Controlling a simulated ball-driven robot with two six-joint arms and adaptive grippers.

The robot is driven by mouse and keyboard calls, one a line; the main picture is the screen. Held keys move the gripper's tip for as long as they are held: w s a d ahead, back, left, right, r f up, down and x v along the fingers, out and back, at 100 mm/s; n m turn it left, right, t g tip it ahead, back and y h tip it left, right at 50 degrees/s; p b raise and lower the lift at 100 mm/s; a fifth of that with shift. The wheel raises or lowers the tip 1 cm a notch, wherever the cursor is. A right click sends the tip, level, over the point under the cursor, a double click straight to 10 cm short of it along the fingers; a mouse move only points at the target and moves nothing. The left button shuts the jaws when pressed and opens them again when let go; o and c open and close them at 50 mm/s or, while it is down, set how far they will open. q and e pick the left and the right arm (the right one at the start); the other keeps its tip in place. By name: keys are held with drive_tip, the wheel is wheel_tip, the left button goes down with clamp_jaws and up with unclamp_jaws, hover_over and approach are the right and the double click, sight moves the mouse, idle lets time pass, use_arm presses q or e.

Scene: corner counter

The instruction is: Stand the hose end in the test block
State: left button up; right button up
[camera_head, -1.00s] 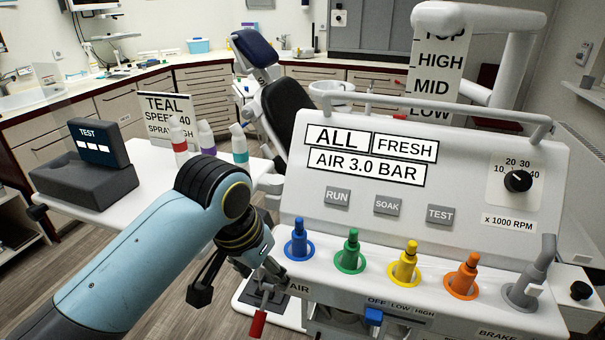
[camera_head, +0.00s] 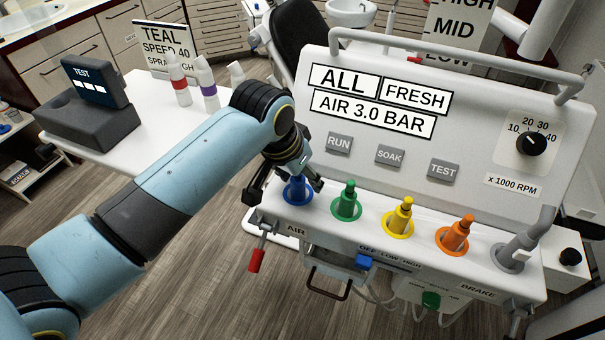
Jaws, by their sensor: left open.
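The dark grey test block (camera_head: 84,125), with a small TEST screen (camera_head: 95,82) at its back, stands on the white side table at the left. Hose ends stand in coloured rings along the front ledge of the unit: blue (camera_head: 297,191), green (camera_head: 348,200), yellow (camera_head: 400,216) and orange (camera_head: 457,236). My left gripper (camera_head: 284,189) is open at the blue hose end, one finger to each side of it in the picture. The gripper covers the top of the blue hose end, and I cannot tell whether they touch. My right gripper is not in view.
A grey holder (camera_head: 525,246) stands at the ledge's right end. A red-handled AIR lever (camera_head: 257,259) hangs below its left end. Bare tabletop lies right of the block.

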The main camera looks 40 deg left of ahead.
use_arm(q)
drive_tip(key=shift+w+f, duration=0.15)
drive_tip(key=shift+f, duration=0.35)
clamp_jaws()
drive_tip(key=shift+r, duration=0.1)
drive_tip(key=shift+r, duration=0.55)
wheel_tip(320, 180, up, 2)
drive_tip(key=shift+d+r, duration=0.1)
drive_tip(key=shift+r, duration=1.55)
drive_tip(key=c, duration=1.1)
unclamp_jaws()
